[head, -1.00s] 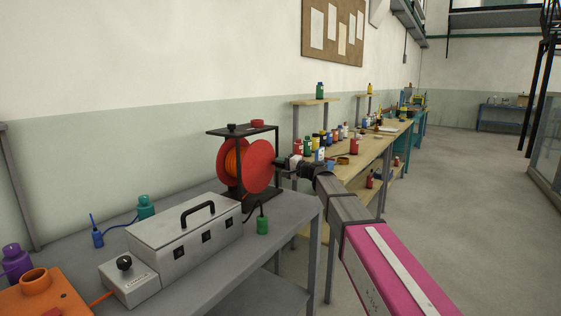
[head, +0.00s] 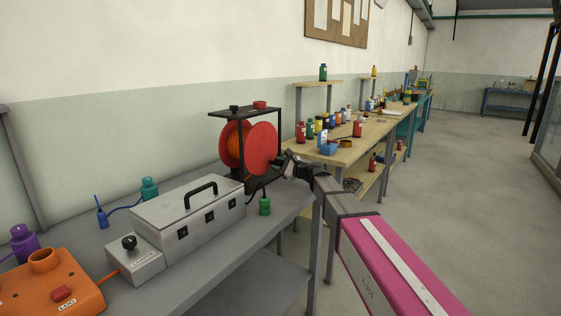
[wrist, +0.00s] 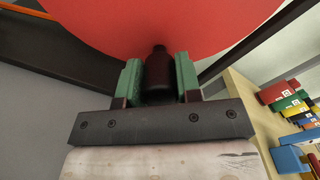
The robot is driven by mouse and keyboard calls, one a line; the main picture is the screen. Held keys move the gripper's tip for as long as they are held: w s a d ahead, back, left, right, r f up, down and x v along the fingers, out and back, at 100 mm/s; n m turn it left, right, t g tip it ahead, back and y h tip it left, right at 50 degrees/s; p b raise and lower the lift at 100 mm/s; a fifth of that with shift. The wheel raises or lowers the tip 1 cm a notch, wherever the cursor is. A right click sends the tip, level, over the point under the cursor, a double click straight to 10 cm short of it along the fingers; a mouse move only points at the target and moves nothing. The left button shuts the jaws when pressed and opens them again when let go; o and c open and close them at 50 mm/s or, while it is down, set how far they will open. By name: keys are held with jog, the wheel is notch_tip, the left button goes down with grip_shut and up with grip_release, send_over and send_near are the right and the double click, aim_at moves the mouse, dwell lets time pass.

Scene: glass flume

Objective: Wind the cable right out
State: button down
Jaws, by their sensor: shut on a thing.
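The red cable reel (head: 262,148) stands in a black frame (head: 216,118) at the grey bench's far end. Orange cable (head: 233,143) is wound on its drum; how much is left cannot be told. My gripper (head: 287,163) is at the reel's lower right. In the wrist view, the red disc (wrist: 160,22) fills the top. The green fingers of my gripper (wrist: 158,82) are shut around a dark, round crank knob (wrist: 158,68) in front of the disc.
A grey metal case (head: 190,215) with a black handle sits on the bench, a green plug (head: 265,205) beside it. An orange box (head: 50,290) is at lower left. A wooden bench (head: 375,128) with several bottles stands behind. The floor at right is clear.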

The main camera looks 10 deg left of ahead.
aim_at(263, 168)
jog(key=m, duration=0.1)
jog(key=s+m, duration=0.1)
jog(key=s+f+m, duration=0.1)
jog(key=shift+s+a+f+m, duration=0.1)
jog(key=shift+s+a+m, duration=0.2)
jog(key=shift+a, duration=0.1)
jog(key=shift+s+a+f+m, duration=0.1)
jog(key=shift+s+a+m, duration=0.15)
jog(key=shift+s+m, duration=0.4)
jog(key=shift+s+a+m, duration=0.25)
jog(key=shift+s+m, duration=0.05)
jog(key=shift+m, duration=0.65)
jog(key=c, duration=0.8)
grip_release()
jog(key=v, duration=1)
jog(key=shift+s+d, duration=0.2)
jog(key=shift+d, duration=0.15)
